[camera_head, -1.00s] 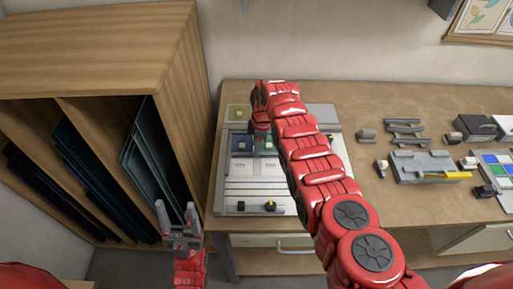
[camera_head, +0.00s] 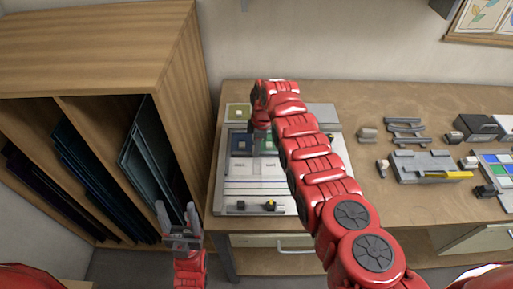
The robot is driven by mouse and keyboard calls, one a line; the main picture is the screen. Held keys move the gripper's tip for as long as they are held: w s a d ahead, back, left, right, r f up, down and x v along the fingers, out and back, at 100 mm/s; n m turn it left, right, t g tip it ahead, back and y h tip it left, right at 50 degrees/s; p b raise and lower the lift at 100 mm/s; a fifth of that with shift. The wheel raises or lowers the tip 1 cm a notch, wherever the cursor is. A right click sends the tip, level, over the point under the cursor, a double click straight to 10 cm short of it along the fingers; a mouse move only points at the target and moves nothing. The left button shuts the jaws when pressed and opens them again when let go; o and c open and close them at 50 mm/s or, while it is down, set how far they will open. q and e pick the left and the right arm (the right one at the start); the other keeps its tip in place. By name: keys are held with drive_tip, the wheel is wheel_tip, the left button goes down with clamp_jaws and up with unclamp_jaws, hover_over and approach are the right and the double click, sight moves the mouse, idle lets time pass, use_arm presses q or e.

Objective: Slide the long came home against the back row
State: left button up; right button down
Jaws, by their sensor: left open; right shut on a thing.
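The work board (camera_head: 235,198) lies on the bench's left end. In its back row sit a blue glass piece (camera_head: 240,144) and a green glass piece (camera_head: 269,147), the latter partly behind my arm. The long came (camera_head: 250,157) looks like a thin pale strip along the front of this row; any small gap is too fine to tell. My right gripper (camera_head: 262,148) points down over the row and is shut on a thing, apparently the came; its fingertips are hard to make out. My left gripper (camera_head: 179,221) is open and empty, left of the bench's front corner.
A wooden rack (camera_head: 110,60) with glass sheets stands close on the left. Grey strips (camera_head: 406,132), a grey tool block (camera_head: 424,166) and a colored glass tray (camera_head: 492,165) lie to the right.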

drive_tip(key=shift+w+b, duration=0.2)
drive_tip(key=shift+b, duration=0.85)
idle(0.7)
drive_tip(key=c, duration=0.6)
unclamp_jaws()
drive_tip(key=shift+r, duration=0.15)
drive_tip(key=shift+w, duration=0.1)
drive_tip(key=shift+r+p, duration=0.65)
drive_tip(key=shift+r, duration=2.7)
